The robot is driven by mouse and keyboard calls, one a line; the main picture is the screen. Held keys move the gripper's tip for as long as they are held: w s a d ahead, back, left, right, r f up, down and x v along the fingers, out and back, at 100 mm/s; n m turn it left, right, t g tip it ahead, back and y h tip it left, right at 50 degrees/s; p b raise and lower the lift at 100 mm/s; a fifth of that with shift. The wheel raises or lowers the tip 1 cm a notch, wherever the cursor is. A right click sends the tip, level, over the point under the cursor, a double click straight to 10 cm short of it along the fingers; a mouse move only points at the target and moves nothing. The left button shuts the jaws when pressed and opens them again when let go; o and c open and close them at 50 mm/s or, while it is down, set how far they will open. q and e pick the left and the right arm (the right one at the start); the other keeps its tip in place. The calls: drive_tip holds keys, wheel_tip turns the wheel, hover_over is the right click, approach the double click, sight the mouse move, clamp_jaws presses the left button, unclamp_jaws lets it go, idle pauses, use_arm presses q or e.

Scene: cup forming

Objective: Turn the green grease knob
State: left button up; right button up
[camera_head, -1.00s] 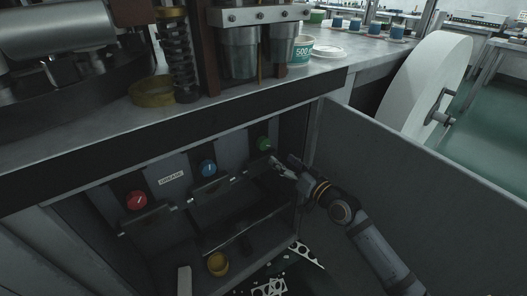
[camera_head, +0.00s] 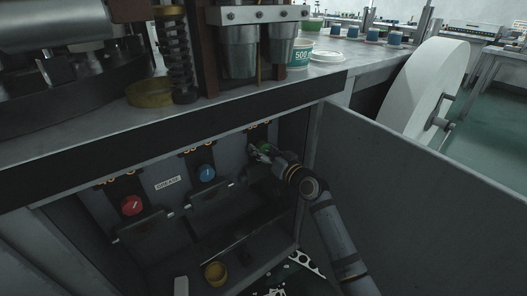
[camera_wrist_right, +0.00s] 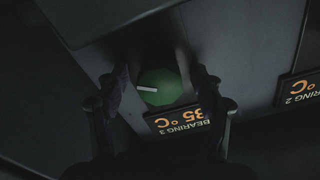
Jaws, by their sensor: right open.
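The green knob (camera_wrist_right: 160,88) is on the back panel of the open cabinet, with a white pointer line on its face. In the right wrist view it lies between the two spread fingers of my right gripper (camera_wrist_right: 165,92), with some gap seen around it. In the head view the green knob (camera_head: 264,147) is partly covered by my right gripper (camera_head: 258,152), which reaches in from the right. Whether the fingers touch the knob is not clear. My left gripper is not in view.
A red knob (camera_head: 132,205) and a blue knob (camera_head: 207,173) sit further left, with a "GREASE" label (camera_head: 168,183) between them. The cabinet's right door (camera_head: 420,200) stands beside my right arm. A yellow cup (camera_head: 215,271) is low inside. A "BEARING 3" display (camera_wrist_right: 180,119) is beside the green knob.

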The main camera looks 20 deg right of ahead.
drive_tip(key=c, duration=1.2)
drive_tip(key=shift+o, duration=0.2)
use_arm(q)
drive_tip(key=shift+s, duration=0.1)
use_arm(e)
drive_tip(key=shift+r+m+p, duration=0.1)
drive_tip(key=shift+m+p, duration=0.3)
drive_tip(key=shift+m, duration=0.5)
drive_tip(key=shift+m+p, duration=0.4)
drive_tip(key=shift+p, duration=0.05)
drive_tip(key=m+p, duration=0.2)
drive_tip(key=m, duration=0.2)
drive_tip(key=shift+m, duration=0.4)
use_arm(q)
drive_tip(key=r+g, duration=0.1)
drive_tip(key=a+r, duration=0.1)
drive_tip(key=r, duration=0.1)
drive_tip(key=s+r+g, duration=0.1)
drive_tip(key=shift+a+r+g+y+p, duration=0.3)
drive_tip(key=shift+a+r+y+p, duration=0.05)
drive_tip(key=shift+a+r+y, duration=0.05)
use_arm(e)
drive_tip(key=shift+m, duration=0.4)
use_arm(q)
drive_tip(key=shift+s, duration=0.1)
